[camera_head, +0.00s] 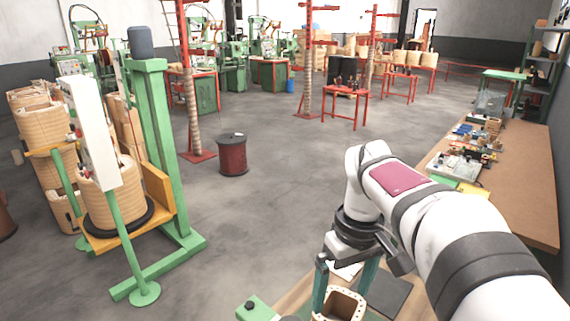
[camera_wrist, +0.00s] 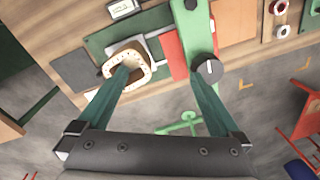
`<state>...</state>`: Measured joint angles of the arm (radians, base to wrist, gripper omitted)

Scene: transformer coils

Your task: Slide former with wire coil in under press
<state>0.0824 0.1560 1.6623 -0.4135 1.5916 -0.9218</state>
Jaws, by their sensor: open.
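The former with the wire coil (camera_wrist: 146,72) is a tan, rounded-square ring with a dotted rim and a hollow centre, on the bench in the wrist view. It also shows at the bottom of the head view (camera_head: 358,300). The press (camera_wrist: 187,35) appears as a green bar with a black knob, right of the former and apart from it; a green part with a knob shows in the head view (camera_head: 256,311). My gripper (camera_wrist: 160,74) is open, with green fingers. Its left finger overlaps the former's opening, its right finger reaches beside the knob. Contact cannot be told.
The wooden bench (camera_wrist: 62,33) carries a dark plate (camera_wrist: 76,69), a red plate and a small meter. In the head view, a green stand (camera_head: 152,130) with a large coil is at left, and a long cluttered table (camera_head: 528,185) at right. Grey floor lies between.

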